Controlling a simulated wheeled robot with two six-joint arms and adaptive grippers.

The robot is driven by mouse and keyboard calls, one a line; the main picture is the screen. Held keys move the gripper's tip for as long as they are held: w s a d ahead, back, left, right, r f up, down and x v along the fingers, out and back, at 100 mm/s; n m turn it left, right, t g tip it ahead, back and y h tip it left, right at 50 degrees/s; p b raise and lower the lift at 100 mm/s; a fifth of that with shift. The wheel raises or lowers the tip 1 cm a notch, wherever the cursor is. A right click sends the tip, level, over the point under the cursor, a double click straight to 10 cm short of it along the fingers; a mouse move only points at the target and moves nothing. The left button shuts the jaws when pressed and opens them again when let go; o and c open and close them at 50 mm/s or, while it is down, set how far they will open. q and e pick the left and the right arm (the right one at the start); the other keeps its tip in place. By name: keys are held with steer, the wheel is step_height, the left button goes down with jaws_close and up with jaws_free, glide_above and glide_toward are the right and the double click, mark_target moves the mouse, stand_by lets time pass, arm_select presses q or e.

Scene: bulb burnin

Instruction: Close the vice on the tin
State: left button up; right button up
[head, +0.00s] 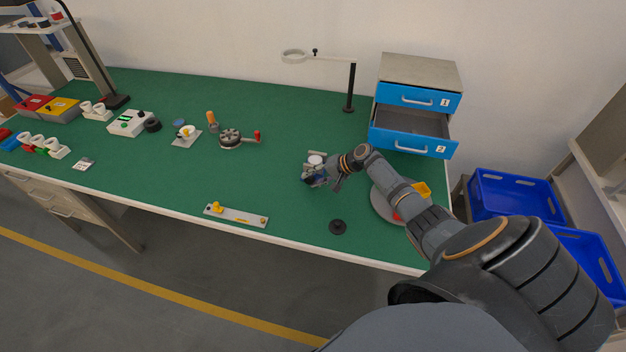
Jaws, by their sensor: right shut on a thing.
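My left gripper is out of view.
A round grey tray (382,204) lies under my right forearm, with a yellow piece on it. A black disc (338,227) lies near the front edge. A drawer cabinet (418,70) has its lower drawer (412,142) open. A crank device (230,138) stands left, with clear bench between.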

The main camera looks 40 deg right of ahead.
stand_by(0.3)
steer(key=o, duration=1.2)
steer(key=shift+c, duration=0.2)
steer(key=v, duration=0.7)
steer(key=shift+d, duration=0.2)
steer(key=shift+s+d+r, duration=0.1)
steer(key=shift+s+r, duration=0.15)
steer(key=shift+r, duration=0.1)
